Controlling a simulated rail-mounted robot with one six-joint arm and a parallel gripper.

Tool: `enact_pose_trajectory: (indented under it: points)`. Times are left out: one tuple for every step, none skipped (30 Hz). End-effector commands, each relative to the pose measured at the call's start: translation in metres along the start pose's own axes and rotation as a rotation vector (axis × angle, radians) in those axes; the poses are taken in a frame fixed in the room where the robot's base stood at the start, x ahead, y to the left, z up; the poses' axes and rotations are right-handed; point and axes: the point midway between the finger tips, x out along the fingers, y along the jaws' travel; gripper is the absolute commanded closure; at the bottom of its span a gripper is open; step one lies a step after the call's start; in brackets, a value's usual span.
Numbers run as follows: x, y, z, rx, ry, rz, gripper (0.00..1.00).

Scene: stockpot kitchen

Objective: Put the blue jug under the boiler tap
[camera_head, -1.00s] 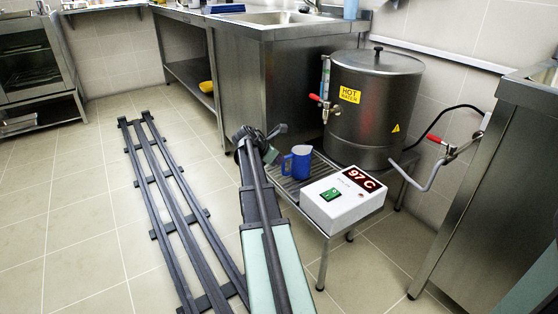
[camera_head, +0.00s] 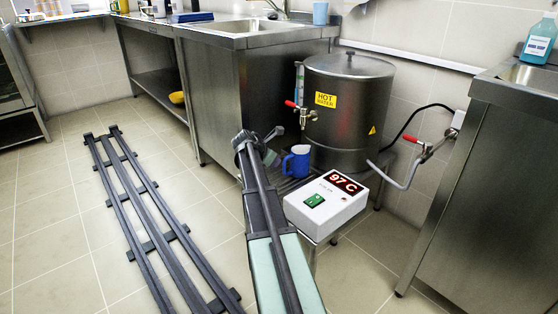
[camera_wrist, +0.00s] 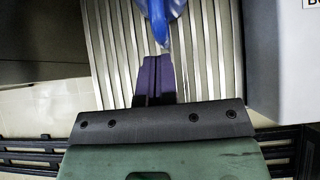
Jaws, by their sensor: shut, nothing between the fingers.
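The blue jug (camera_head: 296,162) stands upright on the slatted stand, in front of the boiler (camera_head: 347,110). In the picture it is below the boiler tap (camera_head: 307,118), which has a red lever; I cannot tell whether it is exactly under the spout. My gripper (camera_wrist: 157,60) is shut and empty, its purple fingers together above the slats. Part of the jug (camera_wrist: 156,20) shows at the top edge of the wrist view, just ahead of the fingertips. They are very close; contact is unclear. In the head view my arm hides the fingertips.
A white control box (camera_head: 326,204) reading 97 C sits on the stand beside the jug. A second red-handled valve (camera_head: 424,149) is on the right, by a steel cabinet (camera_head: 452,175). A sink counter (camera_head: 232,95) stands behind on the left. Floor rails lie at left.

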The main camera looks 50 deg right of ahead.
Motion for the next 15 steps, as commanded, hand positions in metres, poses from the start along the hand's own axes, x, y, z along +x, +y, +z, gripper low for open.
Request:
enact_pose_trajectory:
  points:
    - [-0.009,-0.001,-0.009,-0.001,0.0,0.002,1.0]
    - [-0.015,-0.001,-0.015,-0.002,0.0,0.002,1.0]
    - [-0.029,-0.002,-0.013,-0.002,0.001,0.001,1.0]
    - [-0.042,-0.001,-0.009,-0.002,0.0,0.002,1.0]
    - [-0.052,-0.001,-0.008,-0.001,0.0,0.002,1.0]
    - [-0.064,-0.001,-0.007,-0.002,0.0,0.002,1.0]
    - [-0.072,-0.001,-0.007,-0.002,0.0,0.001,1.0]
    - [-0.081,-0.001,-0.008,-0.002,0.0,0.001,1.0]
    - [-0.09,-0.001,-0.008,-0.001,0.0,0.001,1.0]
    - [-0.096,-0.001,-0.009,-0.001,0.0,0.001,1.0]
    - [-0.101,-0.001,-0.009,-0.001,0.0,0.001,1.0]
    - [-0.107,-0.001,-0.01,-0.001,0.0,0.001,1.0]
    - [-0.111,-0.001,-0.011,-0.001,0.0,0.0,1.0]
    - [-0.113,-0.001,-0.012,-0.001,0.0,0.0,1.0]
    - [-0.115,-0.001,-0.013,0.0,0.0,-0.001,1.0]
